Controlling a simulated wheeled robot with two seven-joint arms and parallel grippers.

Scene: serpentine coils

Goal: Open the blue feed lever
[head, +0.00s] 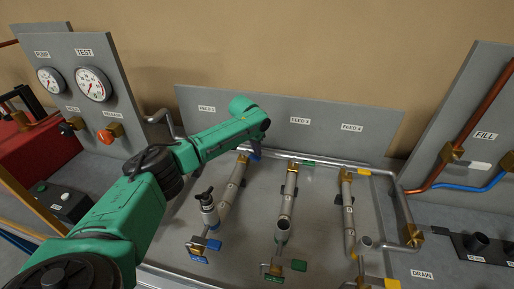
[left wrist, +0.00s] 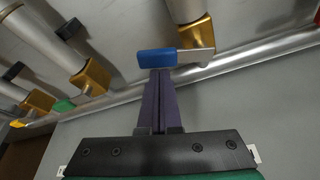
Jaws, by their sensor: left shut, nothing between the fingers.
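The blue feed lever (left wrist: 157,58) shows in the left wrist view as a blue grip on a metal arm from a brass valve (left wrist: 197,42). It lies crosswise to its feed pipe (left wrist: 184,10). My left gripper (left wrist: 160,74) is shut and empty, its purple fingertips at the near edge of the blue grip. I cannot tell whether they touch it. In the head view the left gripper (head: 256,153) points down by the upper end of the leftmost feed pipe (head: 232,185), where it and my arm mostly hide the lever. My right gripper is not in view.
A green lever (head: 302,163) and a yellow lever (head: 364,172) sit on the neighbouring pipes. A silver manifold pipe (head: 330,164) runs behind. Lower valves have blue (head: 198,258) and green (head: 298,265) handles. A label panel (head: 335,125) stands at the back.

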